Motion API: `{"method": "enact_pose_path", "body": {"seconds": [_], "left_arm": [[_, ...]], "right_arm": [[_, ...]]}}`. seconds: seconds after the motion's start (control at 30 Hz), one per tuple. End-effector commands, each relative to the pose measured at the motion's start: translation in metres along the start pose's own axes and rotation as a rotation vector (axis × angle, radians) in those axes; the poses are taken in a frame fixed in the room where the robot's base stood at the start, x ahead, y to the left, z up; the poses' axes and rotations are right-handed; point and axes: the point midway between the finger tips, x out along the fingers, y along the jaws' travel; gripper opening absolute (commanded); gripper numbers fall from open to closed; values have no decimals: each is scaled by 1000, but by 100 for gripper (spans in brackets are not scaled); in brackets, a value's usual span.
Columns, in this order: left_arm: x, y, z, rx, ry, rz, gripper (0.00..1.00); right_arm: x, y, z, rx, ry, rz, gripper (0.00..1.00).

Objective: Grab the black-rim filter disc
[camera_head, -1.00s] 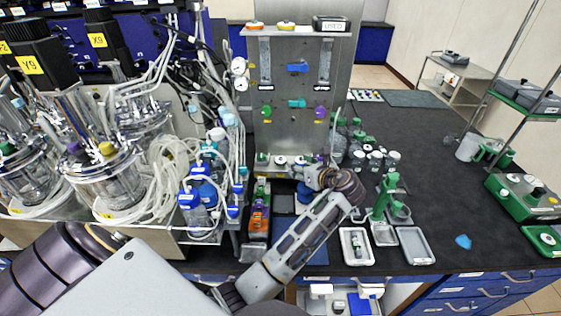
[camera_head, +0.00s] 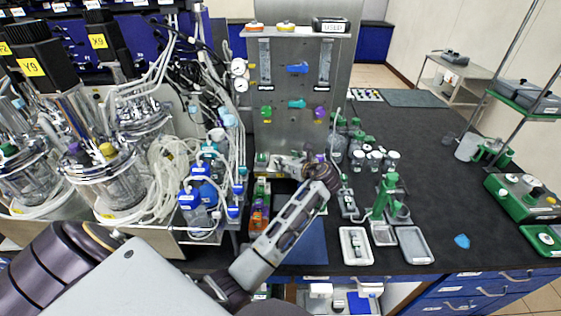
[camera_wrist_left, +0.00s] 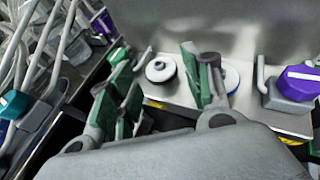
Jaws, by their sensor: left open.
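The black-rim filter disc (camera_wrist_left: 160,67), a white disc with a dark edge and dark hub, sits on a metal ledge in the left wrist view. My left gripper (camera_wrist_left: 153,56) is open, with one green-padded finger on each side of the disc's place in the picture. The gripper is empty, and I cannot tell whether a finger touches the disc. In the head view the left gripper (camera_head: 285,163) is at the ledge under the metal panel and hides most of the discs there. My right gripper does not show.
A second disc with a bluish rim (camera_wrist_left: 230,78) is partly behind the right finger. A purple-capped fitting (camera_wrist_left: 299,82) stands farther right on the ledge. Tubing (camera_wrist_left: 45,50) crowds the left side. The upright metal panel (camera_head: 283,130) rises behind the ledge.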

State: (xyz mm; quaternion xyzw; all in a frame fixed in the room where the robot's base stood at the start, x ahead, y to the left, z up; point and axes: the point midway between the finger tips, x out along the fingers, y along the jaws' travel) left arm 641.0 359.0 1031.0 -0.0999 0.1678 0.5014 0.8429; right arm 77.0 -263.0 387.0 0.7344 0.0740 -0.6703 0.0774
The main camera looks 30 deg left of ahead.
Motion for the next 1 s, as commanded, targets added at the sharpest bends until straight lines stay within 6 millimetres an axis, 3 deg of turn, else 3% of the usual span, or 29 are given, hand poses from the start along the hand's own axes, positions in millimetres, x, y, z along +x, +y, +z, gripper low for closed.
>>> {"method": "enact_pose_path", "body": {"seconds": [0.27,0.73,1.0], "left_arm": [[2,0,0,0,0,1,49],[45,3,-3,1,-1,1,49],[52,3,-3,0,0,1,49]], "right_arm": [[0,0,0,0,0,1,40],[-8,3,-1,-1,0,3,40],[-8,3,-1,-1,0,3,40]]}}
